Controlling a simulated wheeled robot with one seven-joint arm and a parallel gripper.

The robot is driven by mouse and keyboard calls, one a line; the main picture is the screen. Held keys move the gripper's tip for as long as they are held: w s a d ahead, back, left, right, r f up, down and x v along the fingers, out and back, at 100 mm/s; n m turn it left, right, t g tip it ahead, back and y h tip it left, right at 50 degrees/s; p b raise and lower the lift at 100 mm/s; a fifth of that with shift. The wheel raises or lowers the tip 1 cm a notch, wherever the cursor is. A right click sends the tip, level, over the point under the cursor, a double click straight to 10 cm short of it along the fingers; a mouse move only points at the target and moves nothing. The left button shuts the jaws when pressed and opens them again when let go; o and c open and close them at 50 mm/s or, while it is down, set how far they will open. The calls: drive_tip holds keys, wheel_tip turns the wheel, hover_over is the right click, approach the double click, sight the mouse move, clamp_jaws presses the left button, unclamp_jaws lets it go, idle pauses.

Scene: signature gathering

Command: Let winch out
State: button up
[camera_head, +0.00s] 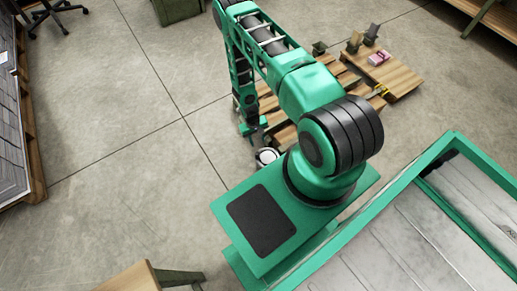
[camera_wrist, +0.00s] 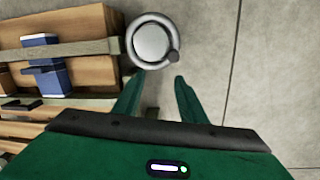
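In the head view the wheel (camera_head: 266,156) is a small pale disc beside the wooden pallet, partly hidden by my arm. My gripper (camera_wrist: 158,77) has its two green fingers spread with a gap between them. The fingertips are just below the wheel in the wrist view, with nothing between them. My gripper (camera_head: 250,130) hangs low near the wheel in the head view.
A wooden board (camera_head: 395,78) carries a pink box (camera_head: 379,58). Bare concrete floor (camera_head: 140,165) lies left of my arm.

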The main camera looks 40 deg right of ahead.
drive_tip(key=shift+r, duration=0.4)
wheel_tip(320, 180, up, 11)
drive_tip(key=w+a, duration=0.1)
drive_tip(key=shift+f, duration=0.2)
idle(0.5)
drive_tip(key=shift+c, duration=0.3)
